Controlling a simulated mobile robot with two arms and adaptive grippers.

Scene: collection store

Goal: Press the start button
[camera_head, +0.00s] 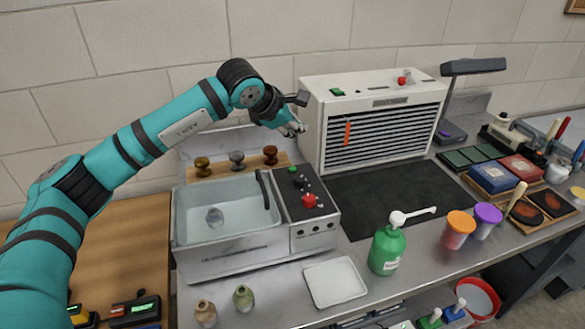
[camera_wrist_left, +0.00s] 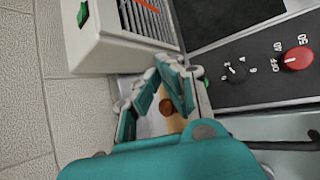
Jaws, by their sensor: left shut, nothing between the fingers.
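The steel bath unit (camera_head: 230,262) has a black control panel (camera_head: 318,215) on its right side. A green button (camera_head: 292,169) sits at the panel's far end, beyond a black knob (camera_head: 299,182) and a red knob (camera_head: 309,201). In the left wrist view the red knob (camera_wrist_left: 297,58) and black knob (camera_wrist_left: 237,72) show clearly; a small green part (camera_wrist_left: 207,82) shows beside the gripper, mostly hidden. My left gripper (camera_head: 294,129) is shut and empty, above and behind the panel's far end, apart from the button in the head view. My right gripper is not in view.
A white cabinet (camera_head: 312,120) with a slatted front and a green switch (camera_head: 337,92) stands close right of the gripper. Brown and grey knobs on a wooden strip (camera_head: 217,170) stand behind the basin. A green pump bottle (camera_head: 387,250) and white tray (camera_head: 335,282) are in front.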

